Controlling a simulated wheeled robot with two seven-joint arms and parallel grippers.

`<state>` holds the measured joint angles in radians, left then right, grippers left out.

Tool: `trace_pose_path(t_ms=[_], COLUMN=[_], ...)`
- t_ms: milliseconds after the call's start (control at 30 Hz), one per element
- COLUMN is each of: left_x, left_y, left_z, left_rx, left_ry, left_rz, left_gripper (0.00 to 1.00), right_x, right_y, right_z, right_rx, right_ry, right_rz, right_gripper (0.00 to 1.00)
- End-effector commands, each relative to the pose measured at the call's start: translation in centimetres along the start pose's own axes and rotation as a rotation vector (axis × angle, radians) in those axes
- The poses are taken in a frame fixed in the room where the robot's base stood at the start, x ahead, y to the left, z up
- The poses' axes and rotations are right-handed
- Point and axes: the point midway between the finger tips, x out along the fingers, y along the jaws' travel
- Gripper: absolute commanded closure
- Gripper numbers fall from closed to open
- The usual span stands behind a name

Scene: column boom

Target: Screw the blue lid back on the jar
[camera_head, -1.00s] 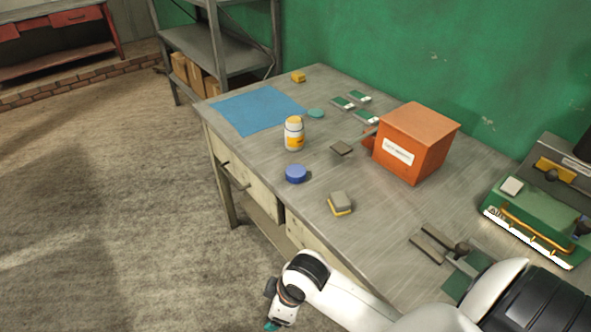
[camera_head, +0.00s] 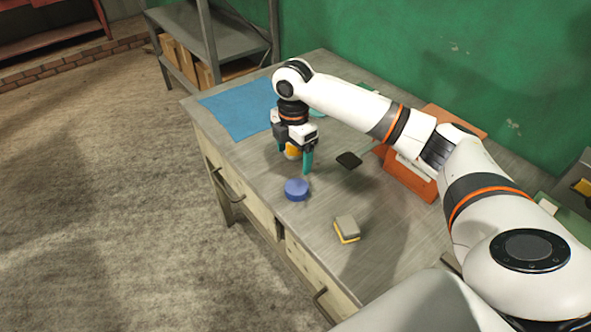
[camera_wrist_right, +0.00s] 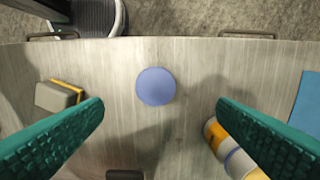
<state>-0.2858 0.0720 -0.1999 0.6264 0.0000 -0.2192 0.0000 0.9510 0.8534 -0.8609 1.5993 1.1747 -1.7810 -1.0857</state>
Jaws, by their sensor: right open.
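The blue lid (camera_head: 296,190) lies flat on the workbench near its front edge; it also shows in the right wrist view (camera_wrist_right: 156,86), ahead of and between the fingertips, touched by neither. The white and orange jar (camera_head: 292,153) is mostly hidden behind my right gripper in the head view. In the right wrist view the jar (camera_wrist_right: 214,134) is partly covered by the right-hand finger. My right gripper (camera_head: 295,160) points down, open, its teal fingers apart with nothing between them. I cannot tell its exact height above the bench. My left gripper is out of view.
A grey and yellow block (camera_head: 346,229) lies right of the lid. A dark flat pad (camera_head: 349,160) and an orange box (camera_head: 410,178), partly behind my arm, are farther back. A blue mat (camera_head: 238,108) covers the far left. Bare bench surrounds the lid.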

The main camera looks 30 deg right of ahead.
Motion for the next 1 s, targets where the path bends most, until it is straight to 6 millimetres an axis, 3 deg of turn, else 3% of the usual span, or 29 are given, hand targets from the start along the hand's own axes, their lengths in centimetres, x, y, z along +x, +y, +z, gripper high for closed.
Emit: trace_pose_path(t_ms=[167, 467, 633, 800, 1000], left_x=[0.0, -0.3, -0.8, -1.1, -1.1], left_y=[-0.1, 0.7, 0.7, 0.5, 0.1], left_z=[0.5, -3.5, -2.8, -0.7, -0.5], left_rx=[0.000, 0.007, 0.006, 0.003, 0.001], left_ry=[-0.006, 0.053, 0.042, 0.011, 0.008], left_rz=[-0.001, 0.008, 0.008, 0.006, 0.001], left_gripper=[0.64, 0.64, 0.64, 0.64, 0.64], right_x=[-0.5, 0.1, 2.9, 5.4, 6.4], right_y=[-0.1, -0.1, 0.0, 0.0, -0.1], right_z=[-0.4, -0.4, -0.4, -0.4, -0.4], right_rx=[-0.005, -0.003, -0.003, -0.002, -0.003], right_ry=[-0.001, -0.001, 0.000, 0.000, -0.001], right_rz=[0.003, 0.005, 0.007, 0.004, 0.002], right_gripper=[0.19, 0.19, 0.19, 0.19, 0.19])
